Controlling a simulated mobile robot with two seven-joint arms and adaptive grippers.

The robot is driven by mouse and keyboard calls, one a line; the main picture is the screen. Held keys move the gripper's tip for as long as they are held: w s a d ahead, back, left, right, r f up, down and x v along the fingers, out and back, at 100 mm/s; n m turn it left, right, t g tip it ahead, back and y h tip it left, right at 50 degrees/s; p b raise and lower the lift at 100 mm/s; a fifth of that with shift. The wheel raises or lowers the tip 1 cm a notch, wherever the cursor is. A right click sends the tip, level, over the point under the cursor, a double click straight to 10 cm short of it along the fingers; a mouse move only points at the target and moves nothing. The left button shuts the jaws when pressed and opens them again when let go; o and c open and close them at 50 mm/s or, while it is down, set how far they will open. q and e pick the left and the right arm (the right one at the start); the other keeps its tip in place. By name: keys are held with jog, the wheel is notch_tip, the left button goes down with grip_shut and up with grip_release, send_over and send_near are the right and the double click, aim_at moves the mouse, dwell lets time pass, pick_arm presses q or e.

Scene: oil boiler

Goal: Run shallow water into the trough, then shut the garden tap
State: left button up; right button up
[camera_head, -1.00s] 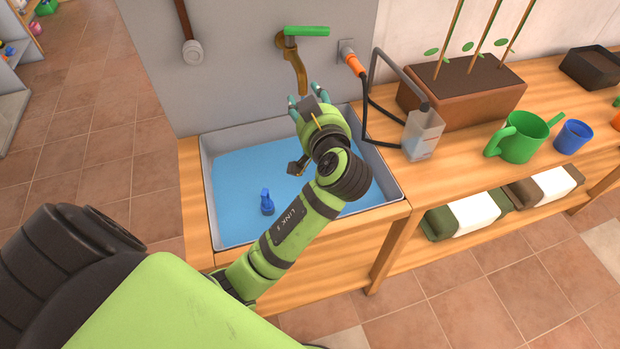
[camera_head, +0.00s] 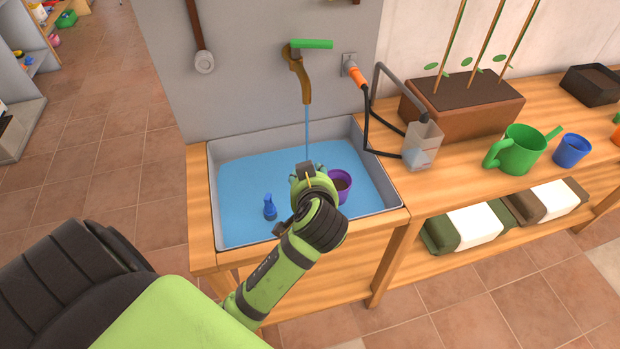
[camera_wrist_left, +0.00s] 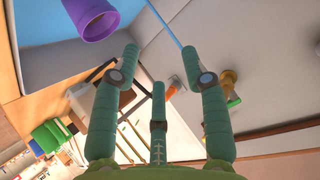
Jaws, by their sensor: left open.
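The garden tap (camera_head: 300,78) is on the grey wall above the trough, with a green lever (camera_head: 312,44) pointing right. A thin water stream (camera_head: 307,130) falls from its spout; the stream (camera_wrist_left: 178,28) and tap (camera_wrist_left: 228,85) also show in the left wrist view. The trough (camera_head: 228,151) has grey walls and a flat blue surface inside; its water depth is hard to tell. My left gripper (camera_head: 308,170) is over the trough, below the spout, open and empty; its fingers (camera_wrist_left: 158,75) are spread in the wrist view. My right gripper is out of view.
A purple pot (camera_head: 343,186) and a small blue object (camera_head: 270,207) are in the trough. An orange hose connector (camera_head: 357,76) is on the wall. A clear container (camera_head: 423,145), planter (camera_head: 462,108), green watering can (camera_head: 518,150) and blue cup (camera_head: 573,150) stand on the bench.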

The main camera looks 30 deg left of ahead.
pick_arm(q)
grip_shut()
jog(key=m+t+y+p, duration=0.2)
jog(key=m+t+p, duration=0.35)
jog(key=m, duration=2.85)
send_near(313, 46)
jog(key=shift+t, duration=0.55)
jog(key=x, duration=0.2)
jog(key=p+x, duration=0.1)
jog(key=x, duration=0.4)
jog(key=shift+a+f+p, duration=0.15)
jog(key=shift+f+p, duration=0.25)
